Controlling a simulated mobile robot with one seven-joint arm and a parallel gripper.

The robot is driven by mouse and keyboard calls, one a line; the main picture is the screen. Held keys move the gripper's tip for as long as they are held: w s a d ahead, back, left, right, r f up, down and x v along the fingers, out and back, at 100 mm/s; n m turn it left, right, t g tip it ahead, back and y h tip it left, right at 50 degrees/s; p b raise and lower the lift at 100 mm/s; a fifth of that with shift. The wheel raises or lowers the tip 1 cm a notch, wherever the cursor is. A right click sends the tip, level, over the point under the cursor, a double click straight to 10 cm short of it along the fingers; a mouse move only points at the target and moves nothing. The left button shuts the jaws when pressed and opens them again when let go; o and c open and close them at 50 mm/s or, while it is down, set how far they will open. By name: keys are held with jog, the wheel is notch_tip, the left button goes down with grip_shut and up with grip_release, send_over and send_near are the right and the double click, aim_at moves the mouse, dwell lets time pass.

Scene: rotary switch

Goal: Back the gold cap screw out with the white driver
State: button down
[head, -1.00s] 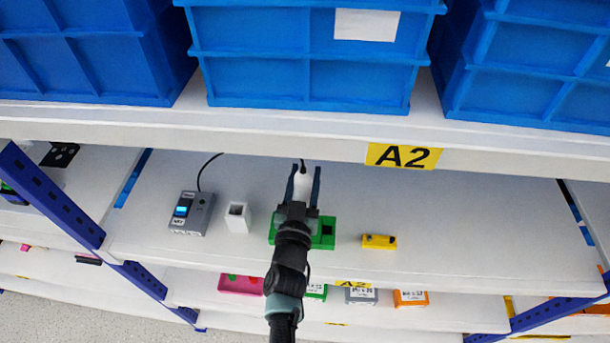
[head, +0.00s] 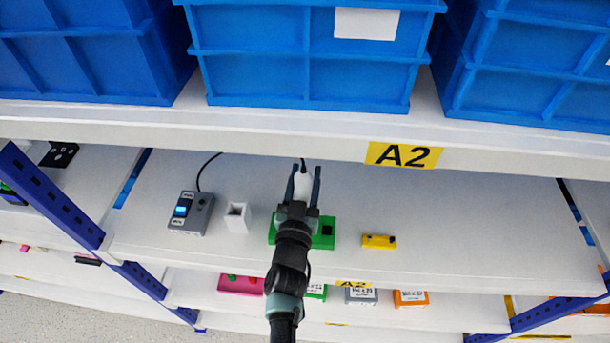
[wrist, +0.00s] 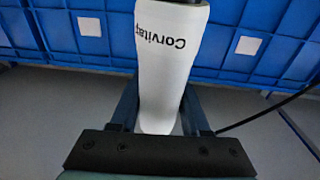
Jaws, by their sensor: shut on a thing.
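The white driver (head: 303,186) is between the fingers of my gripper (head: 307,175), which is shut on it over the middle of the shelf. In the wrist view the driver (wrist: 160,65) stands out between the two dark fingers, its printed lettering upside down. Its cable shows at the right in the wrist view. A green block (head: 326,235) lies on the shelf, partly behind my arm. The gold cap screw cannot be made out; my arm and gripper hide the middle of the green block.
A grey control box (head: 191,214) with a lit blue display and a white open holder (head: 237,218) stand left of my arm. A yellow piece (head: 379,241) lies to the right. The upper shelf edge with the A2 label (head: 405,156) overhangs. The shelf's right side is clear.

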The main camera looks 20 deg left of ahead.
jog(key=shift+w+r, duration=0.1)
jog(key=shift+r, duration=0.1)
notch_tip(320, 180, up, 4)
jog(key=p, duration=0.4)
jog(key=shift+r, duration=0.15)
dwell(0.7)
